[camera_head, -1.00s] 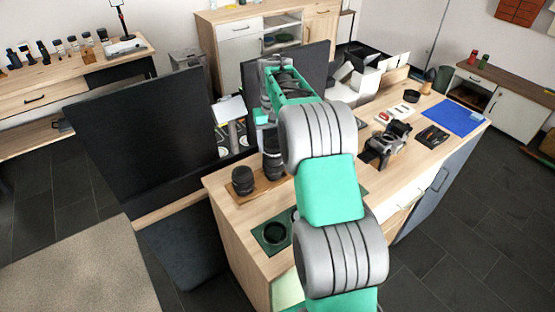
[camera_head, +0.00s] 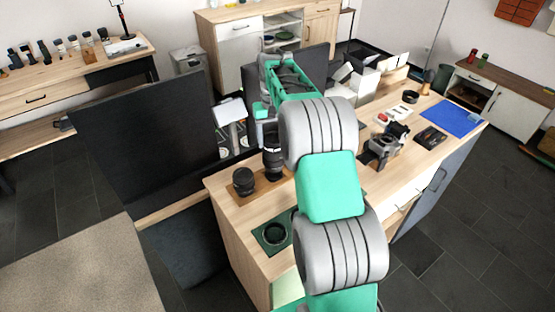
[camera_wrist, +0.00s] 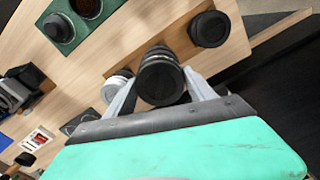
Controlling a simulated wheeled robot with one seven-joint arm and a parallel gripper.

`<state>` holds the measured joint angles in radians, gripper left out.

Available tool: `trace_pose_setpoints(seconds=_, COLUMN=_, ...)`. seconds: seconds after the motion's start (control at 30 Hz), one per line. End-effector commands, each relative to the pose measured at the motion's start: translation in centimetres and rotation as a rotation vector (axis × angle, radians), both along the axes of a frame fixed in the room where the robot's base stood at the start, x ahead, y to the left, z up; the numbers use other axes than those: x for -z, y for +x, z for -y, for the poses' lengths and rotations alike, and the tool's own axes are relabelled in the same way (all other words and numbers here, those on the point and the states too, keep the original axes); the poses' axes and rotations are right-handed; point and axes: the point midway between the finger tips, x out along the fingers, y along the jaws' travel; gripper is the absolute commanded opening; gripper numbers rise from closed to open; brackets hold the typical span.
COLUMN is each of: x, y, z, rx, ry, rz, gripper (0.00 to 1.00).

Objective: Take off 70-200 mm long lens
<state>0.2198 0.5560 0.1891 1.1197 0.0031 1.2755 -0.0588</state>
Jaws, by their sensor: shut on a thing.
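The long black lens (camera_head: 272,160) stands upright at the wooden board's far end in the head view, partly hidden by my arm. In the wrist view the lens (camera_wrist: 162,82) lies between my fingers, its round dark end facing the camera. My gripper (camera_wrist: 160,78) is shut on it. I cannot tell whether its base touches the board. A shorter black lens (camera_head: 243,181) stands on the same wooden board (camera_head: 262,196), apart from my fingers; it also shows in the wrist view (camera_wrist: 210,28). The camera (camera_head: 382,148) stands on the table right of my arm.
A green mat (camera_head: 262,245) with a black ring-like piece (camera_head: 275,233) lies near the table's front edge. A large black screen (camera_head: 145,135) stands at the left. A dark tray (camera_head: 431,137) and a blue mat (camera_head: 451,117) lie at the right.

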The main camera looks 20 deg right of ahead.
Motion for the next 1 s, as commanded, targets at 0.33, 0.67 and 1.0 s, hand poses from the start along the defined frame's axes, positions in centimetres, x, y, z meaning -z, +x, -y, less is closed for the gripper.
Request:
trace_pose_setpoints(seconds=0.33, x=-2.4, y=0.1, z=0.0, rx=0.0, ry=-0.001, rz=0.004, gripper=0.18)
trace_pose_setpoints(seconds=0.67, x=-3.1, y=0.1, z=0.0, rx=0.0, ry=0.0, rz=0.003, gripper=0.18)
trace_pose_setpoints(seconds=1.0, x=-4.0, y=-1.1, z=-1.4, rx=-0.016, ry=-0.001, rz=0.005, gripper=0.18)
